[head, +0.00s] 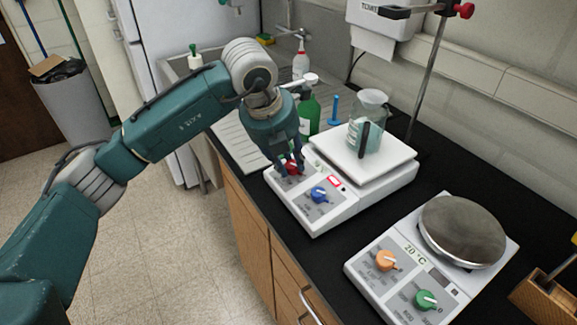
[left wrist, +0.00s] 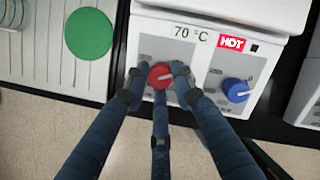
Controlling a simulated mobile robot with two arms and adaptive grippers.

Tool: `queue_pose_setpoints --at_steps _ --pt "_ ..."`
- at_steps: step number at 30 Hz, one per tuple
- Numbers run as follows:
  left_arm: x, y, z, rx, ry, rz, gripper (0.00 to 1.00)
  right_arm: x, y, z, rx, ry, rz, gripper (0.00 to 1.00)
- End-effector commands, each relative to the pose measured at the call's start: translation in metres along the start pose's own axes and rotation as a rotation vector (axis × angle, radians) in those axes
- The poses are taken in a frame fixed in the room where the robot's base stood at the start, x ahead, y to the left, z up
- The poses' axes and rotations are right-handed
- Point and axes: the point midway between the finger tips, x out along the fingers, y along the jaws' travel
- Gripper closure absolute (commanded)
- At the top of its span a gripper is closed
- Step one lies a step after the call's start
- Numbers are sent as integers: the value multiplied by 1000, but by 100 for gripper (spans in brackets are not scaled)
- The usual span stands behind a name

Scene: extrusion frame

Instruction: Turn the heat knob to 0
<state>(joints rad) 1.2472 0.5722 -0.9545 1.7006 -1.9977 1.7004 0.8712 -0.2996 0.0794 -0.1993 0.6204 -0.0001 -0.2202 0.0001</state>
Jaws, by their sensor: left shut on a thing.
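A white hotplate stirrer (head: 347,203) stands on the black counter, with a red knob (head: 291,168) and a blue knob (head: 319,194) on its sloped front. My left gripper (head: 289,166) has its fingers around the red knob and is shut on it. In the left wrist view the red knob (left wrist: 160,75) sits between the fingers, with its white pointer line partly visible. The blue knob (left wrist: 235,90) is to the right, clear of the fingers. The display above reads 70 °C beside a red HOT sign (left wrist: 231,42). The small knob labels are too blurred or covered to read. My right gripper is out of view.
A glass vessel (head: 368,125) stands on the hotplate's top. A second hotplate (head: 390,285) reading 20 °C, with orange and green knobs, is at front right. A green bottle (head: 308,112) stands close behind my left gripper. A metal stand rod rises behind the vessel.

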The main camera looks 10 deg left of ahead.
Motion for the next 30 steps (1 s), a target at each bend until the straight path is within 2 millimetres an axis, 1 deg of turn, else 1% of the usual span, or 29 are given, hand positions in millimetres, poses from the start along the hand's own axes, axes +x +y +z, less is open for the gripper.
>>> queue_pose_setpoints --at_steps 1,9,22,23,25,26,30 --pt "0 -1 1 -19 -5 1 100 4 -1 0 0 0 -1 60" --pt "-1 -2 2 -83 -6 12 100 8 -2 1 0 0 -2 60" --pt "-2 -2 2 -93 -7 13 100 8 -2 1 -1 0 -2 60" --pt "-2 -2 2 -93 -7 13 73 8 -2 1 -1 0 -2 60" --pt "-2 -1 2 -93 -7 13 59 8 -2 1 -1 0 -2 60" --pt "-2 -1 2 -92 -6 14 57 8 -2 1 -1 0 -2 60" --pt "-1 -1 2 -92 -4 15 57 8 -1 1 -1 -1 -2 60"
